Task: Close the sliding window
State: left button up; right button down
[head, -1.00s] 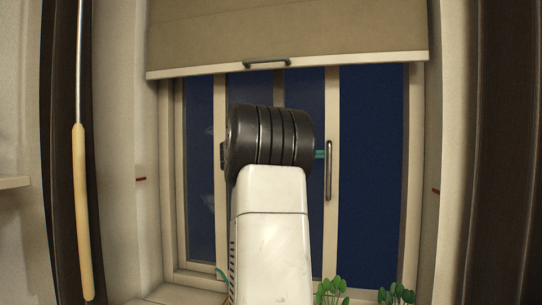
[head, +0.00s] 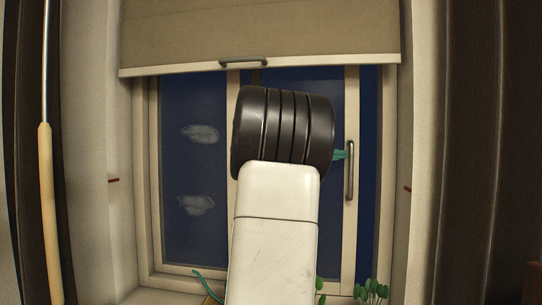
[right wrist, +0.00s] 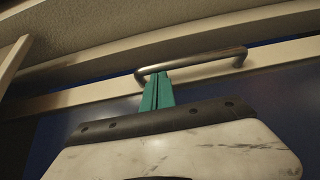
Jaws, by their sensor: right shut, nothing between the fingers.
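The sliding window's pale-framed sash (head: 351,230) has a vertical grey bar handle (head: 349,170) on its right stile. A narrow dark gap (head: 369,130) shows between this stile and the right side of the frame (head: 388,150). My right gripper (head: 341,154) reaches up in front of the window, its teal fingers just left of the handle. In the right wrist view the shut fingers (right wrist: 157,88) meet the handle (right wrist: 195,61) near one end, with nothing between them; whether they touch it is unclear. My arm hides the middle of the window. My left gripper is out of view.
A beige blind (head: 260,35) with a small handle (head: 244,64) hangs over the window top. Green plants (head: 371,291) stand at the sill's lower right. A thin teal curved thing (head: 207,285) lies lower left. A wooden wand (head: 48,210) hangs at the left.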

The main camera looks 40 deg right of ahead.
jog(key=s+d, duration=0.4)
jog(key=s, duration=0.1)
jog(key=shift+s+d, duration=0.25)
jog(key=shift+s+r, duration=0.1)
jog(key=shift+r, duration=0.05)
